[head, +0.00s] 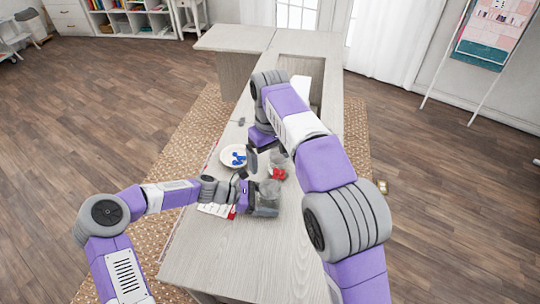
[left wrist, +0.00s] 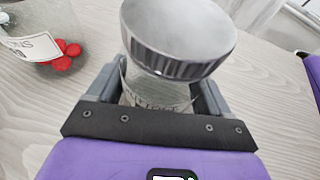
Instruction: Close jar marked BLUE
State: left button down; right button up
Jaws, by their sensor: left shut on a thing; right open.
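My left gripper (head: 262,204) is shut around a clear glass jar (left wrist: 155,94) at the near part of the table. A grey lid (left wrist: 180,38) with a ribbed rim is at the top of this jar. The jar's label is partly hidden by the gripper, so I cannot read its colour word, nor tell whether the lid is fully seated. My right gripper (head: 262,160) is open beside the plate, above the table, apart from the held jar.
A second glass jar (left wrist: 28,45) with red pieces (left wrist: 66,55) stands close by; its red contents also show in the head view (head: 278,174). The near table top (head: 230,260) is clear.

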pick_arm(q)
grip_release()
jog(key=p+v, duration=0.2)
jog(key=v, duration=0.5)
jog(key=shift+w+r, duration=0.1)
jog(key=shift+a, duration=0.3)
jog(key=shift+r, duration=0.15)
